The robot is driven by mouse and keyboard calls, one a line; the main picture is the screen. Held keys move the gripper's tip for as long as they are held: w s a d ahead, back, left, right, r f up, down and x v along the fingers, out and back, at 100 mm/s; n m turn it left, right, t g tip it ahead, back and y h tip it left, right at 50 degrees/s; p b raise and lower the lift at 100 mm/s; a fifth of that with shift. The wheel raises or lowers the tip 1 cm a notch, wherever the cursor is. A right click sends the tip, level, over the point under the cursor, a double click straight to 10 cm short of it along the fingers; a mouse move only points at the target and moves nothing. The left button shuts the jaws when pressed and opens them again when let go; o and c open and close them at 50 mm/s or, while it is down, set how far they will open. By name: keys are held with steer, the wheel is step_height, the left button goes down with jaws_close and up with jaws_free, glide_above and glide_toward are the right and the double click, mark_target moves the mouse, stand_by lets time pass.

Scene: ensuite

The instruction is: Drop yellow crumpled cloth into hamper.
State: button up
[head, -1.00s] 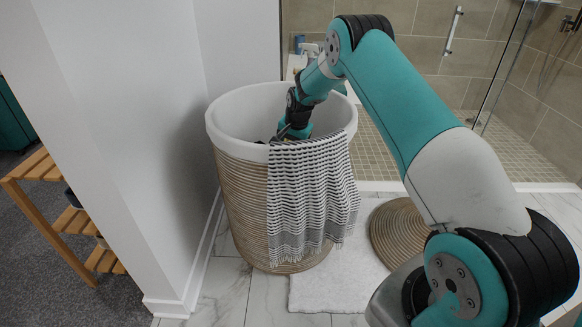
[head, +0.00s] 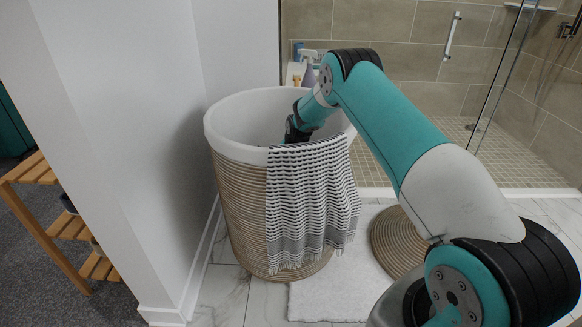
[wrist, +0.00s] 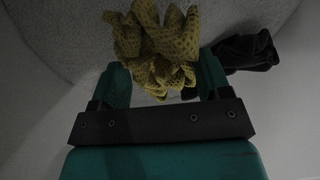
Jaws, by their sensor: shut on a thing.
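The yellow crumpled cloth (wrist: 152,45) is between the fingers of my gripper (wrist: 162,80) in the wrist view, and the gripper is shut on it. The hamper (head: 235,205) is a tall round woven basket with a white liner. In the head view my arm reaches over its rim and down inside, so the gripper and the cloth are hidden there. The wrist view shows the pale hamper interior (wrist: 60,30) around the cloth. I cannot tell whether the cloth touches the bottom.
A dark crumpled cloth (wrist: 246,52) lies inside the hamper, right of my gripper. A striped towel (head: 308,195) hangs over the hamper's front rim. A white wall (head: 130,130) stands close on the left. A wooden shelf (head: 45,215), a spray bottle (head: 309,72) and a round woven mat (head: 398,240) are nearby.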

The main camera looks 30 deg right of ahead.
steer(key=shift+f, duration=0.4)
steer(key=o, duration=0.8)
steer(key=p+v, duration=0.3)
steer(key=v, duration=0.5)
steer(key=shift+r, duration=0.45)
steer(key=shift+w, duration=0.1)
